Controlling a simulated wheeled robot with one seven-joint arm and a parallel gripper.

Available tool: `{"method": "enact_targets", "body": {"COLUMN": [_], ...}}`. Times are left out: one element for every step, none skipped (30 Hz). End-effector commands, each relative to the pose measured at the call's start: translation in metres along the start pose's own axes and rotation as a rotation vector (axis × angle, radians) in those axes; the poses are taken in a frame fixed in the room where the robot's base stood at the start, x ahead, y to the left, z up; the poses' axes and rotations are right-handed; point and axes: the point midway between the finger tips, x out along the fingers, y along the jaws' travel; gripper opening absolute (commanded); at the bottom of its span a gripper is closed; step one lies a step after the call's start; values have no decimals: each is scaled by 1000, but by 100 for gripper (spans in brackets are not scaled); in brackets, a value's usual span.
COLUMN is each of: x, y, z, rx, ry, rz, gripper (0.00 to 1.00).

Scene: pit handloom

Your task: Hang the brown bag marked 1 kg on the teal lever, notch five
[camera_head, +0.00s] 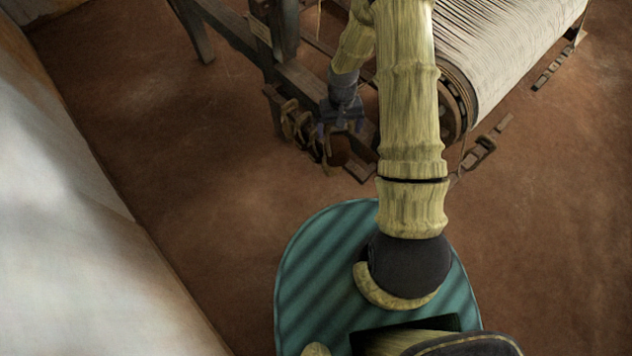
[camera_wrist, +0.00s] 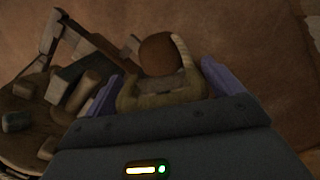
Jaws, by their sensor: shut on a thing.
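My gripper (camera_wrist: 160,82) is shut on a tan, curved handle-like piece (camera_wrist: 135,100) between its two purple fingers. A rounded brown bag (camera_wrist: 158,54) shows just beyond this piece; I cannot read any mark on it. In the head view my gripper (camera_head: 341,124) is low beside the loom frame, with the brown bag (camera_head: 340,151) under it, apparently clear of the floor. I cannot make out the teal lever or its notches in either view.
Several tan and dark pieces (camera_head: 298,125) hang or stand just left of my gripper. The wooden loom frame (camera_head: 300,76) is close behind. The warp roller (camera_head: 500,50) is at right. The reddish floor (camera_head: 190,130) is open at left; a pale wall (camera_head: 70,220) bounds it.

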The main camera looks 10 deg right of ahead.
Motion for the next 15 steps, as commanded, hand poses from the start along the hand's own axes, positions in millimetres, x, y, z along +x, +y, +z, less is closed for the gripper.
{"method": "enact_targets", "body": {"x": [-1, -1, -1, -1, -1, -1, -1, 0, 1, 3, 5, 8, 12, 15, 20], "y": [0, -1, -1, -1, -1, -1, -1, -1, -1, -2, -2, -3, -4, -4, -6], "z": [0, 0, 0, 0, 0, 0, 0, 0, 0, 0, 0, 0, 0, 0, 0], "rx": [-1, -1, -1, -1, -1, -1, -2, -3, -5, -7, -10, -15, -20, -25, -34], "ry": [1, 2, 2, 2, 2, 2, 2, 2, 2, 2, 2, 2, 2, 2, 2], "rz": [0, 0, 0, 0, 0, 0, 0, 0, 1, 1, 1, 2, 3, 4, 5], "gripper": [21, 21, 21, 21, 21, 21, 21, 21, 21, 21, 21, 21, 21, 21, 21]}}
